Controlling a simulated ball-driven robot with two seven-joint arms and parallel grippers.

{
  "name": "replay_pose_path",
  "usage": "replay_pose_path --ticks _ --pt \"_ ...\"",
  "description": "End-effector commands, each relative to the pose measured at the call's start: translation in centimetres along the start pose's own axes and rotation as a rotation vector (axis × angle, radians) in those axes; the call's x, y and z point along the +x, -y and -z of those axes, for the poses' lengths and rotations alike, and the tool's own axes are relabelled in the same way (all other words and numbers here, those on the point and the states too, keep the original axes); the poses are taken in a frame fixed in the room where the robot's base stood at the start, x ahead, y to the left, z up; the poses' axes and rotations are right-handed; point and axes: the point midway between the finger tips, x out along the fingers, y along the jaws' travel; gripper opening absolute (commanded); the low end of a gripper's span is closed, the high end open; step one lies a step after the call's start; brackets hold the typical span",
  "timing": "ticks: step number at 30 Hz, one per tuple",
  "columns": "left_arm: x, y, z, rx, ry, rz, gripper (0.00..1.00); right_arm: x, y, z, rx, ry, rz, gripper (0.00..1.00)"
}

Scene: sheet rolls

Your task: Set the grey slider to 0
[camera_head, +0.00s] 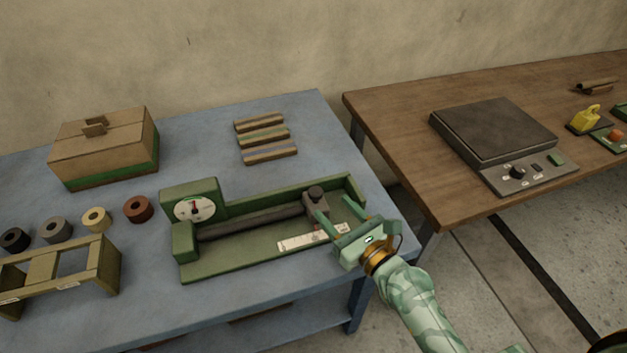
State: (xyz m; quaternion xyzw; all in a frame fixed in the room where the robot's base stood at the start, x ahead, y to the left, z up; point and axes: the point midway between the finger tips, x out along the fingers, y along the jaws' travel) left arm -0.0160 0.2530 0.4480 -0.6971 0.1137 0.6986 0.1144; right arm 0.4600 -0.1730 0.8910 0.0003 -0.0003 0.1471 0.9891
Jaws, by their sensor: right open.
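The grey slider (312,206) with a dark round knob (316,192) sits near the right end of a dark rail (255,221) in a green device (215,268). A white scale strip (300,240) lies along the device's front; its marks are too small to read. A round white dial (194,210) is on the device's left end. My right gripper (332,206) is open, just right of the slider. Its left finger overlaps the slider's right side in the picture; I cannot tell if they touch. My left gripper is not in view.
The device stands on a blue table (240,310). Several coloured rolls (96,219) and a wooden frame (112,271) are at left, a cardboard box (105,148) behind. Striped bars (265,137) lie behind the device. A brown table (395,115) with a grey plate machine (495,128) is at right.

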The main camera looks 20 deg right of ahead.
Motion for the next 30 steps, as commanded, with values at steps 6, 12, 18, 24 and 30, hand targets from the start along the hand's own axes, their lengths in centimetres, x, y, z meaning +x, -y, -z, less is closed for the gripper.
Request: replay_pose_path --ticks 6,12,18,24,30 --pt "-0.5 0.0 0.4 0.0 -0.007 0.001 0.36 5.4 0.0 0.0 0.002 0.001 0.0 0.52" --pt "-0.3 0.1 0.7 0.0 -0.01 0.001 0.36 8.2 0.0 0.2 0.0 -0.001 0.0 0.52" --pt "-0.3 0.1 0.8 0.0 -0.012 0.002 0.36 8.9 0.0 0.2 0.0 -0.002 -0.001 0.52" --pt "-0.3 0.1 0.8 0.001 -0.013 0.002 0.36 8.9 0.0 0.1 0.0 -0.002 -0.001 0.49" --pt "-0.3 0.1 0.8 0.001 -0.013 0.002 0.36 8.9 0.0 0.1 -0.001 -0.002 0.0 0.0"
